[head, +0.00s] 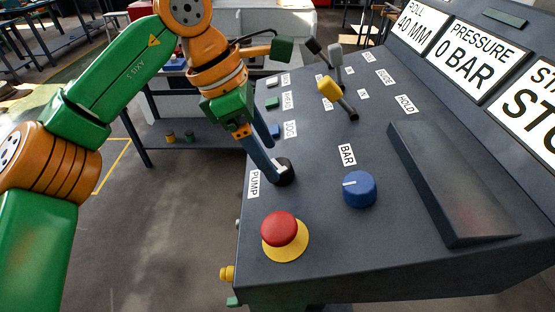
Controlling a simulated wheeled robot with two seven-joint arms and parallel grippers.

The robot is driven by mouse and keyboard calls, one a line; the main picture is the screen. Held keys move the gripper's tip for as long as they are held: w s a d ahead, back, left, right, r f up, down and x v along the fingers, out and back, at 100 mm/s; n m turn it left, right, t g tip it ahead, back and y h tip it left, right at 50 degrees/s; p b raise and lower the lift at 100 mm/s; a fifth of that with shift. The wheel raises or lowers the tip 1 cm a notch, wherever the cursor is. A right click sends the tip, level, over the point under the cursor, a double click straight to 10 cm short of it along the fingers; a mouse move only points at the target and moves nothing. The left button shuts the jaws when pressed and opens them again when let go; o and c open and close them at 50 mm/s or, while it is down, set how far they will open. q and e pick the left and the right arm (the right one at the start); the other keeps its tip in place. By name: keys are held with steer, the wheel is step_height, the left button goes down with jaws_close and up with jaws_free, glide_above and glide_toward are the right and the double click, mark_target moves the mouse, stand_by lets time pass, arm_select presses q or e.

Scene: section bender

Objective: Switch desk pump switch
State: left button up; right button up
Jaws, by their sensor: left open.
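The pump switch (284,172) sits on the sloped dark desk, a round black base with a small pale part on it. The white PUMP label (254,184) lies just left of it. My left gripper (272,156) reaches down from above with blue-grey fingers, open. One long finger ends at the left side of the switch and overlaps part of it in the picture; I cannot tell whether it touches. The other finger shows higher up, near the JOG label (290,129). My right gripper is not in view.
A red mushroom button (280,229) on a yellow base stands nearer, with a blue BAR knob (359,189) to its right. A yellow-headed lever (330,88) and other levers stand beyond. Display panels read PRESSURE 0 BAR (469,58) and partly cut text. A raised dark block (452,185) lies right.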

mark_target(281, 165)
arm_select(q)
steer(key=shift+x, duration=1.25)
steer(key=shift+w+d+f, duration=0.1)
steer(key=shift+d, duration=0.35)
steer(key=shift+a, duration=0.2)
steer(key=c, duration=0.7)
jaws_close()
